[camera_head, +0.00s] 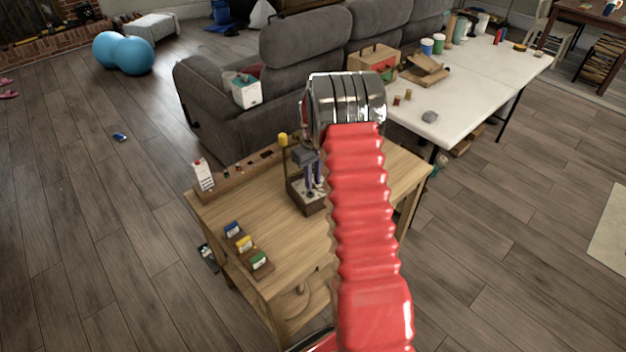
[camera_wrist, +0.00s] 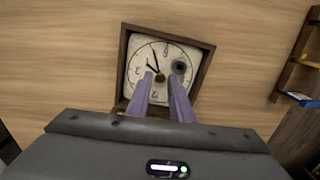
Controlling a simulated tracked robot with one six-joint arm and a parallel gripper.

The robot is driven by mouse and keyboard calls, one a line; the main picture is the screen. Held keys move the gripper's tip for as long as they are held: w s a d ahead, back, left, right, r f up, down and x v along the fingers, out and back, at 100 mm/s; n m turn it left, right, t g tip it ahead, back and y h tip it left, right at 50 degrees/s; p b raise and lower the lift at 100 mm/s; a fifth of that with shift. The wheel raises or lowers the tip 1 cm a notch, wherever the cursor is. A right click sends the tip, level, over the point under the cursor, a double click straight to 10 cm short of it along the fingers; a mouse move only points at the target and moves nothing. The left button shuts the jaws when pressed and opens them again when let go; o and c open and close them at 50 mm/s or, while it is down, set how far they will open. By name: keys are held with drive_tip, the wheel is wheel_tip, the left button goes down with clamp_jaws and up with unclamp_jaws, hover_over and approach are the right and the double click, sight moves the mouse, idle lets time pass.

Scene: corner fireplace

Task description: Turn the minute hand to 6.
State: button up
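The clock (camera_wrist: 124,58) has a pale face in a dark wooden frame and shows below my fingers in the wrist view. Two thin black hands (camera_wrist: 154,62) point toward the upper part of the face; the lower face is partly hidden by my fingers. A dark round spot (camera_wrist: 180,67) is at the face's right. My gripper (camera_wrist: 159,78) has two purple fingers apart, with a gap between them, over the face near the hands; contact cannot be told.
A grey sofa (camera_head: 285,50) and a white table (camera_head: 470,85) are behind. Floor to the left is mostly clear.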

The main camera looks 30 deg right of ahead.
drive_tip(key=shift+f, duration=0.1)
drive_tip(key=shift+c, duration=0.2)
clamp_jaws()
drive_tip(key=shift+m, duration=2.7)
drive_tip(key=shift+o, duration=0.2)
unclamp_jaws()
